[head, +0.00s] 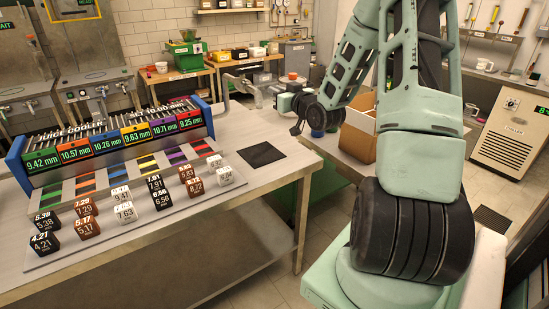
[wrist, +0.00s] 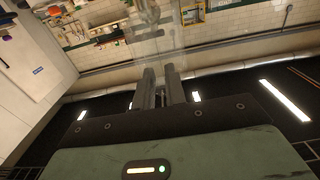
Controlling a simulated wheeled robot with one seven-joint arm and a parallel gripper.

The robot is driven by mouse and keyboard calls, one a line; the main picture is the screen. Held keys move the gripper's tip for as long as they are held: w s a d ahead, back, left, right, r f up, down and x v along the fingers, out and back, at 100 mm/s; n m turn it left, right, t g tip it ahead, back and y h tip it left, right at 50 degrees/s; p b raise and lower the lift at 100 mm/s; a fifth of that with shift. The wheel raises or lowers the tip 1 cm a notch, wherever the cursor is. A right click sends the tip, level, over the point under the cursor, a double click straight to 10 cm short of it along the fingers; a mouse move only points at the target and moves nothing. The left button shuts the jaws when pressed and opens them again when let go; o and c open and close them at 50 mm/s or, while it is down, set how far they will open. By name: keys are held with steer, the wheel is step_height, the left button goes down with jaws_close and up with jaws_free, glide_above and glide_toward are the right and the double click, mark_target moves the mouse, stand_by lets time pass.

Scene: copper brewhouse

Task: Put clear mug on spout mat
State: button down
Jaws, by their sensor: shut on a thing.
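My gripper (head: 264,94) is held out to the left above the back right part of the steel table. In the wrist view its two fingers (wrist: 162,76) are close together on a faint, see-through shape, the clear mug (wrist: 150,46). The mug is hard to make out in the head view. A flat black mat (head: 263,153), which looks like the spout mat, lies bare on the table's right part, below and nearer than my gripper. The mug is apart from it.
The juice cooler (head: 110,140) with coloured readouts stands at the table's left. Several labelled blocks (head: 124,213) stand in rows on a board in front. A cardboard box (head: 357,143) is right of the table. The table around the mat is clear.

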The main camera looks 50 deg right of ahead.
step_height(320, 180, down, 23)
steer(key=p, duration=0.2)
steer(key=shift+p, duration=0.3)
steer(key=shift+f, duration=0.15)
steer(key=c, duration=1.5)
jaws_free()
steer(key=shift+o, duration=0.2)
